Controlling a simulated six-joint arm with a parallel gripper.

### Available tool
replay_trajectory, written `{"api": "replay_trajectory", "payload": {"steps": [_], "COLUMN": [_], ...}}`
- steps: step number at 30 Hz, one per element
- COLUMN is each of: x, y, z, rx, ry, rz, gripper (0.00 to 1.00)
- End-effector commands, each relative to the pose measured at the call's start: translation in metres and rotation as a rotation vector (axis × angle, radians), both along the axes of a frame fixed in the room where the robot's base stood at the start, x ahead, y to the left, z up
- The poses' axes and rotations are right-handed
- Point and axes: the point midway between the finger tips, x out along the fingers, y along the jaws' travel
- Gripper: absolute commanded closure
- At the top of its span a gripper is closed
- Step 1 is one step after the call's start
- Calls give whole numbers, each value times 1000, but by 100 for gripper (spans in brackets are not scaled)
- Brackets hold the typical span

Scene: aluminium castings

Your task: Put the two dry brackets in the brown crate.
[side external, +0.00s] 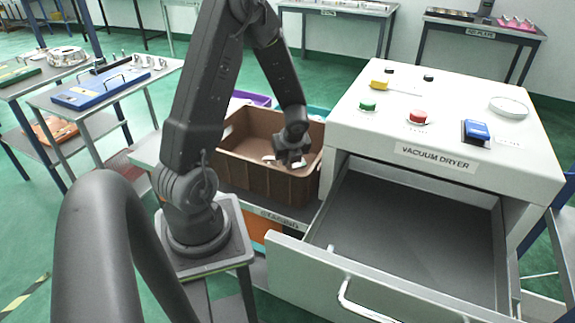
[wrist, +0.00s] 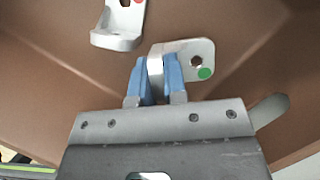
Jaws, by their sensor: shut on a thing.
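The brown crate (side external: 262,182) stands left of the vacuum dryer. My gripper (side external: 291,160) is down at its opening, near the right side. In the wrist view my gripper (wrist: 158,75) has its blue fingers shut on the upright flange of a metal bracket with a green dot (wrist: 188,53). This bracket is over or on the crate floor; I cannot tell whether it touches. A second bracket with a red dot (wrist: 118,28) lies in the crate, apart from the held one, and is cut off by the picture's top edge. A pale piece (side external: 268,158) shows beside my gripper.
The vacuum dryer (side external: 445,110) has its drawer (side external: 410,235) pulled open, and the visible drawer floor is bare. The crate's walls stand close around my gripper. A purple bin (side external: 252,98) is behind the crate. Side tables with parts stand at the left.

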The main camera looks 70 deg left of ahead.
Motion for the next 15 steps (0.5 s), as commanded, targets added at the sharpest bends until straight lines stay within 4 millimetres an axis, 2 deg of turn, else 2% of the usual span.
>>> {"api": "replay_trajectory", "payload": {"steps": [3, 6, 15], "x": [0, 0, 0], "y": [-1, 0, 0], "z": [-19, -28, -30], "rx": [-3, -2, -1], "ry": [4, 1, 0], "rz": [-2, -1, 1], "gripper": [100, 100, 100]}}
